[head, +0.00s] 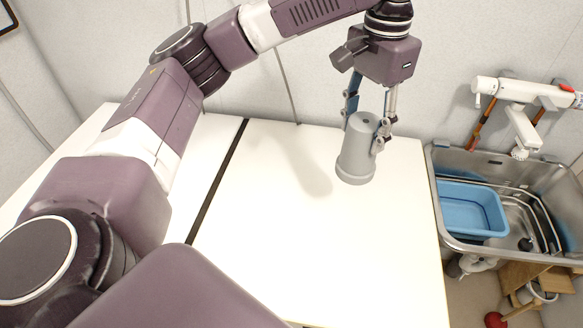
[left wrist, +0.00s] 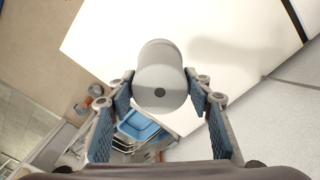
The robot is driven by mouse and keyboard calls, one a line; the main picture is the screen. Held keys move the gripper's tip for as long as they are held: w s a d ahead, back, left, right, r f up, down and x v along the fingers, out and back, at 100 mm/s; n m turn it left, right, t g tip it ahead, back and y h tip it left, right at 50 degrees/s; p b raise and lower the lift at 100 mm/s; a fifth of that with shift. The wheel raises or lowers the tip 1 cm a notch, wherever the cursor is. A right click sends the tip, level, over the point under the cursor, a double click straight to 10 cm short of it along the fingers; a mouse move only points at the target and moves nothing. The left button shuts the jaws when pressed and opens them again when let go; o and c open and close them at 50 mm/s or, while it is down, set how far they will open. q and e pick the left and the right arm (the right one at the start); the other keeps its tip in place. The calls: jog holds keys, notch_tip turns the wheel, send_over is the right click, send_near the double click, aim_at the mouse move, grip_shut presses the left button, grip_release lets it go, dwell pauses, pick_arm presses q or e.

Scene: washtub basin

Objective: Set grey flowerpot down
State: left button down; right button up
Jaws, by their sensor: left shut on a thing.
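The grey flowerpot (head: 355,155) is upside down, its base with the drain hole facing up and its wider rim down. My left gripper (head: 370,125) points down from above and is shut on the pot's upper, narrower end, one finger on each side. In the left wrist view the flowerpot (left wrist: 160,72) sits between the two blue-padded fingers of my left gripper (left wrist: 160,88). The pot is over the right part of the white table (head: 300,250). I cannot tell whether its rim touches the table. My right gripper is not in view.
A metal sink (head: 444,215) with a blue basin (head: 470,205) and a wall tap (head: 515,115) stands right of the table. A dark seam (head: 215,180) crosses the table on the left. The tabletop around the pot is clear. A wall is behind.

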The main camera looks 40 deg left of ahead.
aim_at(361, 153)
pick_arm(q)
jog(key=f, duration=0.6)
jog(key=shift+d+b, duration=0.25)
jog(key=shift+b, duration=0.1)
notch_tip(361, 153, down, 14)
jog(key=p, duration=0.1)
jog(key=shift+a+p, duration=0.15)
jog(key=shift+p, duration=0.2)
jog(key=c, duration=1)
grip_release()
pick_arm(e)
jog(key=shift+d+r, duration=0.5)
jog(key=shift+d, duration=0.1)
